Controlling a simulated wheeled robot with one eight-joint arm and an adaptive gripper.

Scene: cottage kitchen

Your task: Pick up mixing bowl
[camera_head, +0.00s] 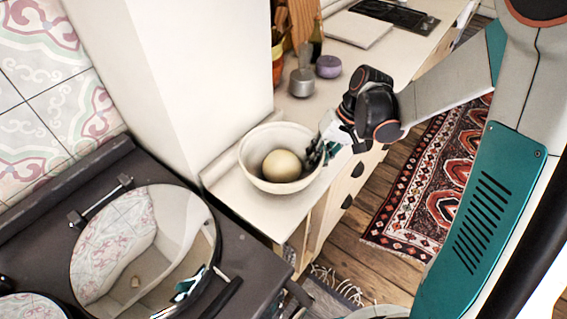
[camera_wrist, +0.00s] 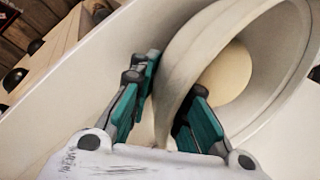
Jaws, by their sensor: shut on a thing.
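The cream mixing bowl (camera_head: 256,180) stands at the near end of the light counter in the head view, with a round pale yellow thing (camera_head: 282,166) inside it. My gripper (camera_head: 322,152) reaches the bowl's right side. In the wrist view the bowl (camera_wrist: 188,58) fills the upper right, and the round thing (camera_wrist: 228,75) shows inside it. My gripper (camera_wrist: 168,115) has one teal finger outside the wall and one inside, shut on the rim. The bowl looks roughly level in the head view. I cannot tell whether its base touches the counter.
A white wall block (camera_head: 175,80) stands close left of the bowl. A dark stove (camera_head: 245,262) with a round shiny lid (camera_head: 145,250) is at the lower left. A metal pot (camera_head: 301,83) and a purple jar (camera_head: 328,67) stand behind the bowl. Drawers (camera_head: 345,185) face right.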

